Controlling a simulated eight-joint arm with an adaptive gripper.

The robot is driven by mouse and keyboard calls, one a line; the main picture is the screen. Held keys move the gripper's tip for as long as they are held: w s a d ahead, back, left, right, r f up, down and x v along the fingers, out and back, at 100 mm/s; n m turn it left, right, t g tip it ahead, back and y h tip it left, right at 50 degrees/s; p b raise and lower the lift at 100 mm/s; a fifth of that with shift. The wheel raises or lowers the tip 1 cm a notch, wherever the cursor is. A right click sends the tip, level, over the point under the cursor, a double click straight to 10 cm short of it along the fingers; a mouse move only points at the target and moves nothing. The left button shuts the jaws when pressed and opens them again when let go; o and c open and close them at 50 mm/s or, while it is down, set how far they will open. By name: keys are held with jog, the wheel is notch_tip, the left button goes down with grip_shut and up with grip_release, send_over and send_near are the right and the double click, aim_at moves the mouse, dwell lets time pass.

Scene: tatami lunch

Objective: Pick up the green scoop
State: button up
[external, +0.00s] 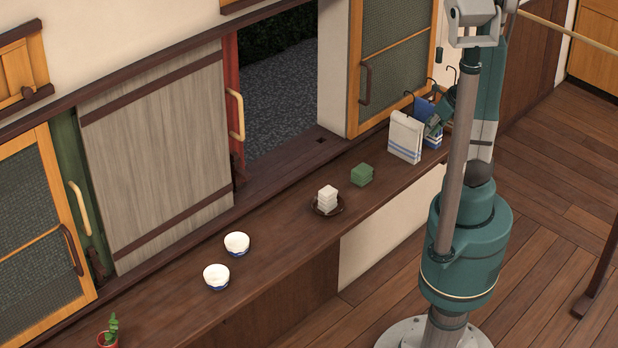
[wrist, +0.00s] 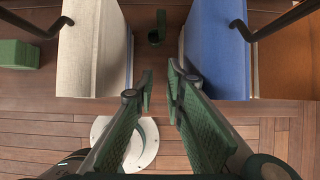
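A small dark green piece with a hollow end, which looks like the green scoop (wrist: 157,28), shows in the wrist view at top centre, between a white cloth and a blue cloth. I cannot make it out in the external view. My gripper (wrist: 160,80) is open and empty, its two green fingers apart below the green piece in the picture and not touching it. In the external view my gripper (external: 444,108) is at the far right end of the counter, beside the hanging cloths and partly hidden by them and my arm.
The white cloth (external: 405,136) and blue cloth (external: 432,137) hang on dark hooks close to my gripper; a brown one (wrist: 290,60) is farther right. Along the counter (external: 285,235) are a green block (external: 362,175), white blocks on a dark dish, two bowls and a potted plant.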

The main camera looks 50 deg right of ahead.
jog(key=shift+w, duration=2.55)
jog(key=shift+w, duration=0.1)
jog(key=shift+w+b, duration=0.55)
jog(key=shift+w, duration=1.65)
jog(key=shift+w+f, duration=0.4)
jog(key=shift+f, duration=0.15)
grip_shut()
jog(key=shift+r, duration=0.2)
